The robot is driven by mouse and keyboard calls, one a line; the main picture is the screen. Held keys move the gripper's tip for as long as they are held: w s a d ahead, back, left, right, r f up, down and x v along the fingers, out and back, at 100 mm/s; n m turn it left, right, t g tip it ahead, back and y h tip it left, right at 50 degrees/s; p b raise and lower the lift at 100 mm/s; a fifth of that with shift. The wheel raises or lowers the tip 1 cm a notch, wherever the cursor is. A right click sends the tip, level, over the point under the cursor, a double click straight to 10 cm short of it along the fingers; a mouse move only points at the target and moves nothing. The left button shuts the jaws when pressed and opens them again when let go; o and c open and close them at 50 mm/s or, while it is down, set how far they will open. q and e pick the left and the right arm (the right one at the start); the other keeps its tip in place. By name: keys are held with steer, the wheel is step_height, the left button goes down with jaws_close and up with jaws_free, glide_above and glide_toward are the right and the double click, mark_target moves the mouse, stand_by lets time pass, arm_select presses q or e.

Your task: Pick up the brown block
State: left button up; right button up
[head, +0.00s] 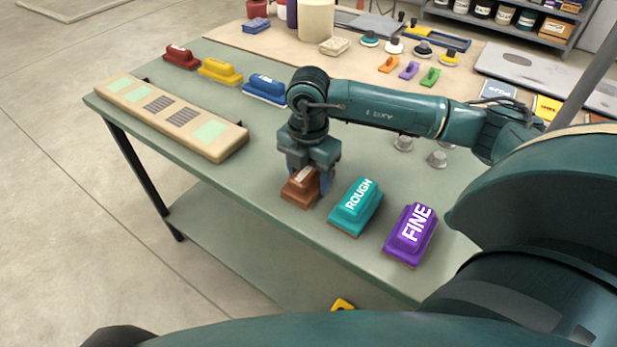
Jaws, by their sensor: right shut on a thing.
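The brown block (298,193) stands near the front edge of the green table (220,185), left of a teal block marked ROUGH. My right gripper (309,180) points down over it, and its fingers are shut on the block's narrower upper part. The block's base looks to be at the table top; I cannot tell whether it is lifted. The gripper hides part of the block's top and its label. My left gripper is not in view.
The teal ROUGH block (355,206) and a purple FINE block (410,235) stand close to the right. A long beige board (170,117) lies left. Red (181,57), yellow (220,72) and blue (265,89) blocks stand behind. Small grey cups (437,159) stand behind the ROUGH block.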

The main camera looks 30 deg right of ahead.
mark_target(309, 168)
steer(key=c, duration=0.4)
step_height(309, 168, up, 10)
steer(key=shift+r, duration=0.1)
steer(key=shift+c, duration=0.2)
steer(key=o, duration=0.4)
steer(key=shift+c, duration=1.2)
